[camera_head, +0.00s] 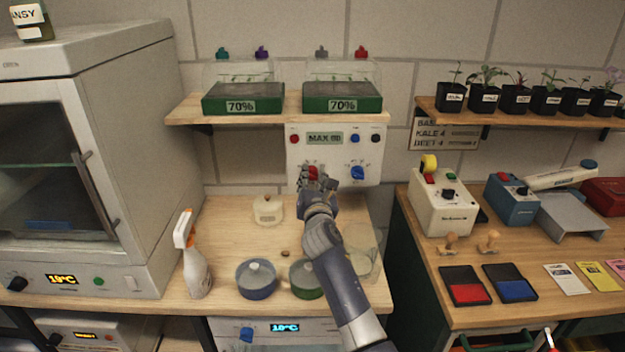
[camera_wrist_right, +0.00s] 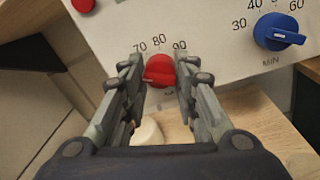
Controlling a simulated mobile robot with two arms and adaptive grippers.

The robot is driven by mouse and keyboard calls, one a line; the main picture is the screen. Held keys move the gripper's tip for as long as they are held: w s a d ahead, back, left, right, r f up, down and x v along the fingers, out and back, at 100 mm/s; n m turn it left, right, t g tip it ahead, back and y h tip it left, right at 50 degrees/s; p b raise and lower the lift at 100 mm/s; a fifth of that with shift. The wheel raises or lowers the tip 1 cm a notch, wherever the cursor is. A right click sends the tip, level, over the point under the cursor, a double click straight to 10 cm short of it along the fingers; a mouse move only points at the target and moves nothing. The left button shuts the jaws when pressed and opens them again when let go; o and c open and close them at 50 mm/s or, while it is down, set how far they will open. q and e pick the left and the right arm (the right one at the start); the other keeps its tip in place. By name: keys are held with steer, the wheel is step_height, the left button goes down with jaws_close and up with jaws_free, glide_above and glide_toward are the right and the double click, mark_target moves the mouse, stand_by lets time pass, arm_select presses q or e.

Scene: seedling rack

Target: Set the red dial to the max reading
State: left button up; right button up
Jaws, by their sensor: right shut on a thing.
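The red dial (camera_head: 313,172) is on the lower left of the white control panel (camera_head: 346,180). In the right wrist view the red dial (camera_wrist_right: 159,71) sits between my right gripper's fingers, below the printed marks 70, 80 and 90. My right gripper (camera_head: 318,180) reaches up to the panel and is shut on the red dial; it also shows in the right wrist view (camera_wrist_right: 159,80). The exact pointer direction is hard to tell. The panel display (camera_head: 325,138) appears to read MAX 90. My left gripper is not in view.
A blue dial (camera_head: 358,173) marked MIN is right of the red one. Below the panel stand a spray bottle (camera_head: 193,255), a blue-rimmed dish (camera_head: 257,279), a green dish (camera_head: 306,278) and a clear beaker (camera_head: 361,250). Two green seedling trays sit on the shelf above.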

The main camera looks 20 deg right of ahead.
steer(key=shift+f+m, duration=0.1)
steer(key=shift+m, duration=0.3)
steer(key=m+b, duration=0.2)
steer(key=shift+f+m, duration=0.15)
steer(key=shift+m, duration=0.25)
steer(key=m+b, duration=0.2)
steer(key=m, duration=0.2)
steer(key=shift+m+b, duration=0.3)
steer(key=shift+m, duration=0.1)
steer(key=m+b, duration=0.2)
steer(key=m, duration=0.2)
steer(key=shift+f+m+h+b, duration=0.1)
steer(key=shift+m+h+b, duration=0.2)
steer(key=shift+b, duration=0.1)
steer(key=shift+m+b, duration=0.85)
steer(key=shift+m, duration=0.75)
steer(key=shift+h, duration=0.4)
steer(key=o, duration=1.1)
steer(key=shift+c, duration=0.2)
